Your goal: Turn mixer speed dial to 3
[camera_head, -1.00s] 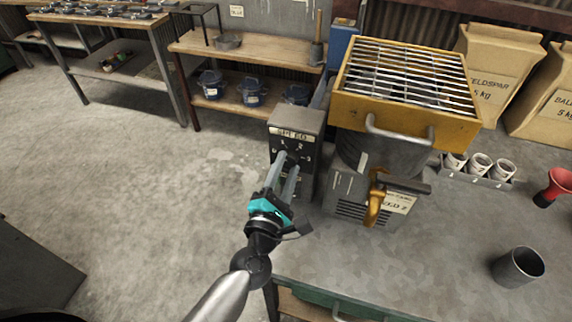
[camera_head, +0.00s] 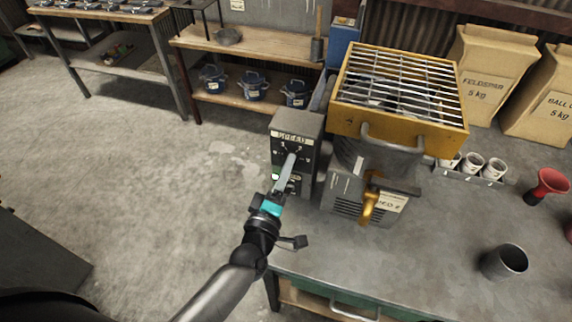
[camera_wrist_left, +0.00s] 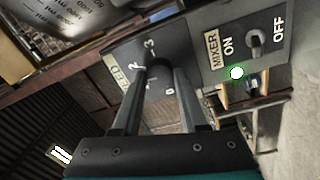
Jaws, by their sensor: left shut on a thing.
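The speed dial (camera_wrist_left: 160,70) is a dark round knob on the grey control box (camera_head: 297,126), which has a SPEED label and numbers around the dial. My left gripper (camera_head: 290,161) reaches the box front from below, and its fingers are closed on the dial. In the left wrist view the fingertips (camera_wrist_left: 161,78) lie on both sides of the knob, with the 2 and 3 marks just beyond it. The fingers cover much of the knob, so I cannot tell where its pointer stands. My right gripper is not in view.
A MIXER ON/OFF switch (camera_wrist_left: 256,43) and a lit green lamp (camera_wrist_left: 236,73) sit beside the dial. The mixer (camera_head: 385,155) with a yellow grated hopper (camera_head: 350,117) stands right of the box. A grey cup (camera_head: 504,262) and red funnel (camera_head: 547,186) stand on the workbench (camera_head: 430,245).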

